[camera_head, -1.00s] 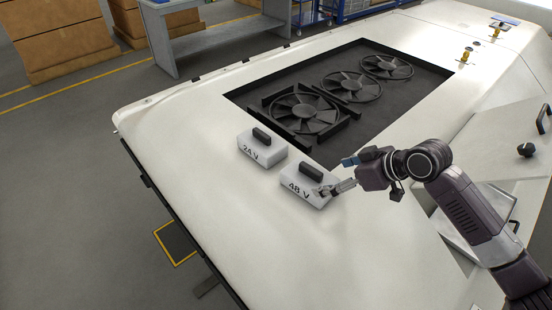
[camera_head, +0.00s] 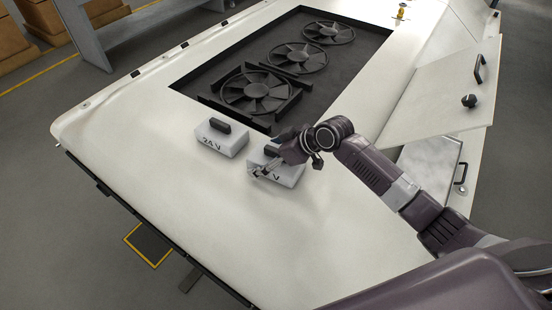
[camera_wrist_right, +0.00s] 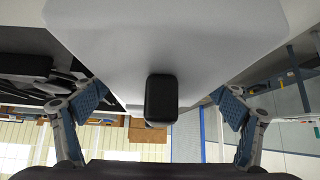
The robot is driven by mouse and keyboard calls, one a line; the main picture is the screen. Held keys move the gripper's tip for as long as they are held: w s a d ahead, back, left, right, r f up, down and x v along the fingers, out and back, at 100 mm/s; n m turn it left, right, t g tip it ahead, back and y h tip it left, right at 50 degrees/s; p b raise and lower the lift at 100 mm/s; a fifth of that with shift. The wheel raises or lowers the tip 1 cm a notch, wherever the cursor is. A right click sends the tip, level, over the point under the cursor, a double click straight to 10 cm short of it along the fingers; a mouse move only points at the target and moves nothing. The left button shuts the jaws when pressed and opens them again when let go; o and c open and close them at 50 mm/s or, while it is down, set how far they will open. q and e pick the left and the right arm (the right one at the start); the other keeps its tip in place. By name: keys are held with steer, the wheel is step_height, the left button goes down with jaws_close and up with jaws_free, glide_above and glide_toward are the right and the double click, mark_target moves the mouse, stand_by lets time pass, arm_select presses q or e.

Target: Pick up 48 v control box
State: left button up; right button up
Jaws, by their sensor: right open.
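The white 48 V control box (camera_head: 289,182) sits on the white panel, its label partly covered by my gripper. My right gripper (camera_head: 262,172) is over the box in the head view, and its fingers are hard to make out there. In the right wrist view the two blue-padded fingers of the right gripper (camera_wrist_right: 160,108) are spread wide. The black handle (camera_wrist_right: 161,99) shows between them, with clear gaps on both sides. The box's pale surface (camera_wrist_right: 165,40) fills the top of that view. My left gripper is not in view.
The similar 24 V box (camera_head: 221,139) stands close by to the left. Behind is a dark recess with several fans, including a large framed fan (camera_head: 255,92). A raised cover with a black knob (camera_head: 468,101) is at the right. The panel's front left is clear.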

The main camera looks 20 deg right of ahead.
steer(key=shift+f, duration=0.1)
steer(key=c, duration=1.5)
steer(key=shift+w, duration=0.1)
steer(key=shift+c, duration=0.8)
steer(key=shift+r, duration=0.2)
